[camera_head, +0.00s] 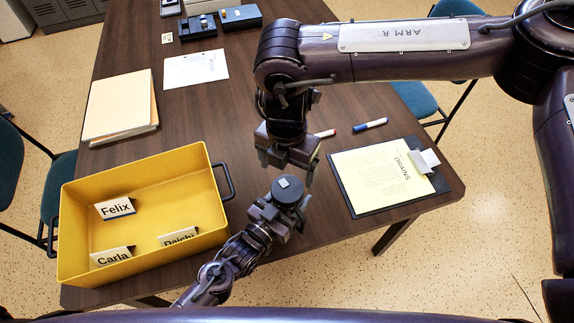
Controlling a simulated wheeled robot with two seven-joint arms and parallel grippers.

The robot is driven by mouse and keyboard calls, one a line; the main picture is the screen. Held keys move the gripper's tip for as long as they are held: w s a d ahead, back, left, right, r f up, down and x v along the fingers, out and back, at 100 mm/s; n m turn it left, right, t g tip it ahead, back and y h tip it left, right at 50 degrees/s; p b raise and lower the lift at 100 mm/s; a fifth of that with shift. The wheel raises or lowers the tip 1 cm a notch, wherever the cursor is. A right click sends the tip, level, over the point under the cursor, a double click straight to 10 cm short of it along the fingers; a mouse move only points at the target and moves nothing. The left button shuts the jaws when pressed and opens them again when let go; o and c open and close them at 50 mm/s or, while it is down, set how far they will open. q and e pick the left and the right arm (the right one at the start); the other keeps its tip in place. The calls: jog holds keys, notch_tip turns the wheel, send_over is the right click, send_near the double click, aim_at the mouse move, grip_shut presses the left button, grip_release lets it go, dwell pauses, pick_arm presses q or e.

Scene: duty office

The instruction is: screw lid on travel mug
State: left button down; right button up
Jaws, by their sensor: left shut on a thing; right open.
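A dark round lid (288,192) with a small pale square on top shows near the table's front middle. It appears to sit on the travel mug, whose body is hidden below it; how tightly it sits I cannot tell. My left gripper (281,212) comes up from below and is shut around the mug just under the lid. My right gripper (288,170) hangs just beyond and above the lid, fingers apart, with nothing seen between them. Whether a finger touches the lid I cannot tell.
A yellow crate (75,215) with name cards stands at the left. Folders (120,105) and a sheet (195,69) lie farther back.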

aim_at(287, 188)
jog(key=shift+f, duration=4)
jog(key=shift+c, duration=0.3)
jog(key=c, duration=0.9)
jog(key=o, duration=1.1)
notch_tip(287, 188, up, 12)
pick_arm(q)
jog(key=shift+c, duration=1.6)
grip_release()
